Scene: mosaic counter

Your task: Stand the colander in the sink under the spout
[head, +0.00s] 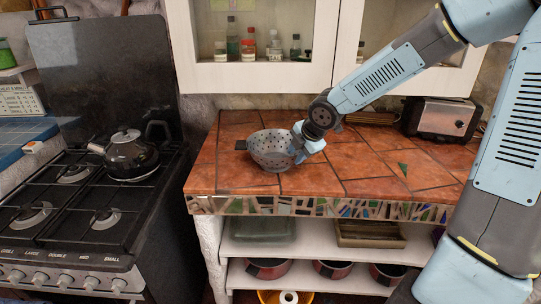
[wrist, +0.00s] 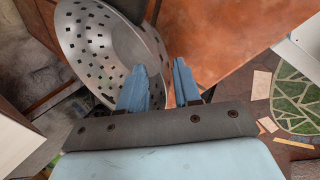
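The grey metal colander (head: 270,150), a round bowl with rows of small holes, is at the front left of the tiled counter. It looks close to upright, with a dark handle on its left. I cannot tell whether its base touches the tiles. My gripper (head: 300,146) is at its right rim. In the wrist view the colander (wrist: 90,42) is on the left, and its rim runs between the blue fingers of my gripper (wrist: 160,85). The fingers are close together, closed on the rim, which they partly hide. No sink or spout is in view.
The orange tiled counter (head: 370,165) is clear to the right of the colander. A toaster (head: 440,118) stands at the back right. A stove with a black kettle (head: 130,155) is at the left. White wall cupboards (head: 255,80) hang above. Red pots sit on the shelf below.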

